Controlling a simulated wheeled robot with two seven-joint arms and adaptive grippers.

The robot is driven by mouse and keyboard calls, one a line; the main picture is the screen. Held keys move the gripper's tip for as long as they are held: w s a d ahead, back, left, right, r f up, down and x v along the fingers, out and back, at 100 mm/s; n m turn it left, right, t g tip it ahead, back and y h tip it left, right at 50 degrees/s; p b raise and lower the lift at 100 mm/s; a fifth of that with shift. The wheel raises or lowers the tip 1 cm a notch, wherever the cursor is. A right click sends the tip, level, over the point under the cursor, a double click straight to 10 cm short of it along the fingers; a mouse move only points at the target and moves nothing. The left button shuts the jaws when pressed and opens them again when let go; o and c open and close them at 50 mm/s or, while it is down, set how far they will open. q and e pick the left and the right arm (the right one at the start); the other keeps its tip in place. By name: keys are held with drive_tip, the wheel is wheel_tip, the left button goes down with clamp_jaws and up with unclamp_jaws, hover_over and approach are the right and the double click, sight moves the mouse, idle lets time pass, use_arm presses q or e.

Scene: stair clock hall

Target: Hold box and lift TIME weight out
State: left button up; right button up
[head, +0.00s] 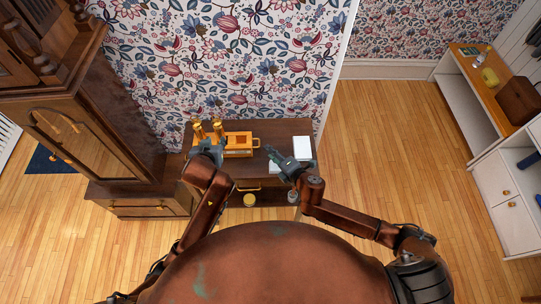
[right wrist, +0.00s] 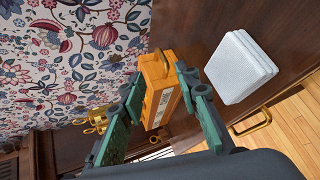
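An orange-yellow box (head: 239,140) with a small handle at its end sits on the dark wooden table by the wall. The right wrist view shows the box (right wrist: 157,88) with a pale label too small to read. Brass cylinders (head: 217,127) show at the box's left end; I cannot tell which is the TIME weight or whether they stand inside the box. My left gripper (head: 208,150) is over the box's left end, its fingers too small to read. My right gripper (right wrist: 160,105) is open and empty, its fingers apart with the box showing between them; it is right of the box.
A white stack (right wrist: 240,67) lies on the table (head: 290,127) to the right of the box. A tall wooden clock case (head: 95,120) stands close on the left. Flowered wallpaper is behind the table. Wooden floor (head: 385,150) is clear to the right, before a white cabinet (head: 500,190).

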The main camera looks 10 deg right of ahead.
sight(259, 147)
drive_tip(key=shift+s+a+f+n, duration=0.1)
drive_tip(key=shift+a+f+n, duration=0.15)
drive_tip(key=shift+f+n, duration=0.1)
drive_tip(key=shift+w+a+f, duration=0.2)
drive_tip(key=shift+a, duration=0.05)
drive_tip(key=x, duration=0.7)
drive_tip(key=shift+s, duration=0.1)
drive_tip(key=shift+c, duration=0.7)
clamp_jaws()
